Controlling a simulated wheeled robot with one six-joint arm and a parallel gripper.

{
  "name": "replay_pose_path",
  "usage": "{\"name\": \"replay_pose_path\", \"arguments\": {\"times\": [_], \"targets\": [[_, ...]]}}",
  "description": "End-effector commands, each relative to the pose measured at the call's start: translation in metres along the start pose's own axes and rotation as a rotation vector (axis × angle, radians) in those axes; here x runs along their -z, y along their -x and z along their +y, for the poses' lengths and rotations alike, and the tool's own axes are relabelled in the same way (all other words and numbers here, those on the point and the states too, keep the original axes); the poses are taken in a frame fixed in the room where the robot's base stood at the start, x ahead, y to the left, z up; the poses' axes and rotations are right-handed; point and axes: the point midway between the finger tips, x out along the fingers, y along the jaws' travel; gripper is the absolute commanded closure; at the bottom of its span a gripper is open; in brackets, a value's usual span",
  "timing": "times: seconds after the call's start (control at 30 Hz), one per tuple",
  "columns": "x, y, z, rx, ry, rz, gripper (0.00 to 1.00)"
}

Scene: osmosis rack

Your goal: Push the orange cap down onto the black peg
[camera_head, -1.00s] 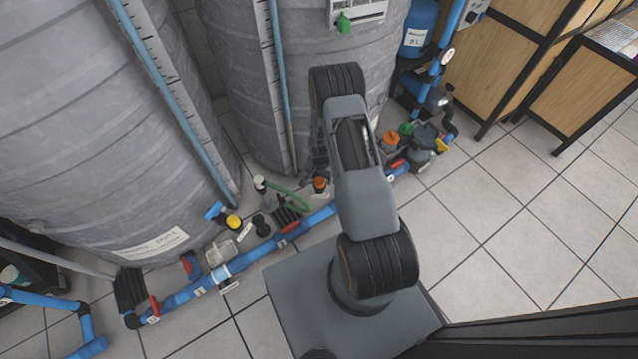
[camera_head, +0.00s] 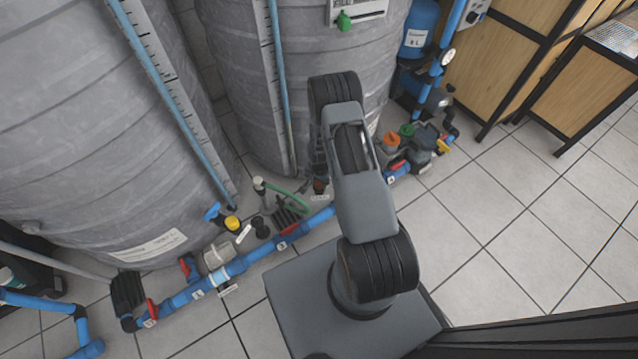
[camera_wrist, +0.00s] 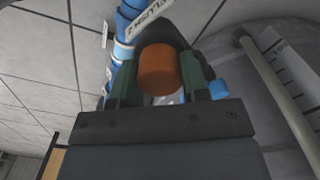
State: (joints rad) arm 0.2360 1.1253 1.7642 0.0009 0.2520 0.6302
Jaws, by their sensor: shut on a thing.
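The orange cap (camera_wrist: 158,69) sits between the two dark green fingers of my gripper (camera_wrist: 163,76) in the wrist view. The fingers are shut on its sides. In the head view the cap (camera_head: 320,187) shows small and shaded, just below my gripper (camera_head: 319,172), which is partly hidden by my arm. A dark rounded part shows behind the cap in the wrist view; I cannot tell whether it is the black peg. How the cap sits on the peg is hidden.
A blue pipe (camera_head: 262,257) with red-handled valves runs along the floor. Large grey tanks (camera_head: 95,120) stand behind it. A green hose (camera_head: 290,196) lies left of the cap. Another orange-topped part (camera_head: 391,141) stands to the right. Tiled floor is clear at right.

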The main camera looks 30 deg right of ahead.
Motion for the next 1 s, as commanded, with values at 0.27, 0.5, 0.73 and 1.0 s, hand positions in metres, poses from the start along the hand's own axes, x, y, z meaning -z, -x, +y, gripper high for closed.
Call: {"name": "replay_pose_path", "arguments": {"times": [0.27,0.5,0.73,1.0], "targets": [[0.0,0.0,0.0,0.0,0.0,0.0,0.8],[0.0,0.007,0.0,0.0,0.0,0.001,0.8],[0.0,0.039,0.0,0.001,0.0,0.001,0.8],[-0.025,0.09,0.037,0.0,-0.002,0.0,0.8]]}}
